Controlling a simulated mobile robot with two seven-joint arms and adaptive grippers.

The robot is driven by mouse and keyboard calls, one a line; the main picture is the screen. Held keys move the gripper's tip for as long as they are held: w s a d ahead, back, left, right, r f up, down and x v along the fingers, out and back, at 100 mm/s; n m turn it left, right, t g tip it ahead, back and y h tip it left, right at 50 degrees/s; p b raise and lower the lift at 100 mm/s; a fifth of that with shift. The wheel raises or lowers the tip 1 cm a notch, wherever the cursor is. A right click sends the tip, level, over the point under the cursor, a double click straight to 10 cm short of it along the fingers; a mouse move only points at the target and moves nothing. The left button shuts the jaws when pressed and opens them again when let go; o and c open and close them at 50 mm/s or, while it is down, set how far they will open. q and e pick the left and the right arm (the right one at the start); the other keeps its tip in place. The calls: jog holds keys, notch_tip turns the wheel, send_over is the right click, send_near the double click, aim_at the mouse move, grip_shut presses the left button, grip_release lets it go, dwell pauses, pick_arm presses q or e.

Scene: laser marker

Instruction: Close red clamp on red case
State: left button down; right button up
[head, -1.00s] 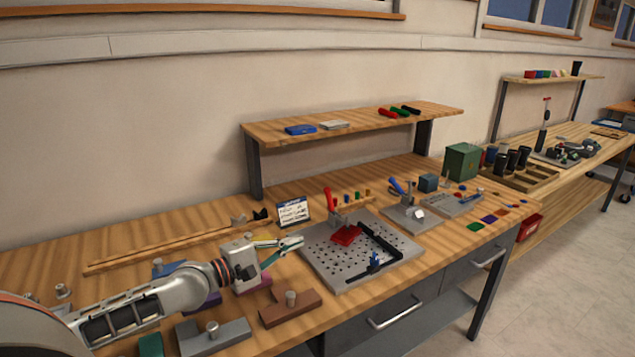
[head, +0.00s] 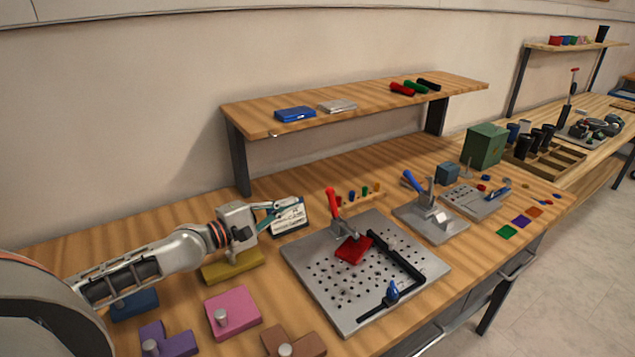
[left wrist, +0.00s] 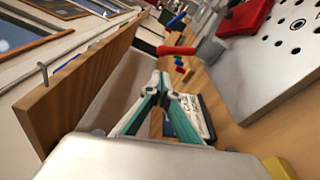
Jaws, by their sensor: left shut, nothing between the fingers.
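A red toggle clamp handle (head: 334,203) stands nearly upright at the back of the perforated metal plate (head: 320,285). The red case (head: 353,249) lies on that plate, in front of the clamp's base. My left gripper (head: 290,206) is shut and empty, to the left of the red handle and in front of the small sign. In the left wrist view the gripper (left wrist: 160,78) has its fingertips together, and the red handle (left wrist: 176,50) shows just beyond them. The red case also shows at the top of that view (left wrist: 246,14). My right gripper is not in view.
A small sign (head: 289,217) stands right by the left gripper. A black L-shaped fence (head: 400,262) and a blue-knobbed clamp (head: 392,291) are on the plate. A blue-handled clamp (head: 432,212) stands to the right. A shelf (head: 360,108) overhangs the back. Colored blocks (head: 234,305) lie in front.

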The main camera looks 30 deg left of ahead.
aim_at(328, 188)
pick_arm(q)
jog(key=x, duration=1)
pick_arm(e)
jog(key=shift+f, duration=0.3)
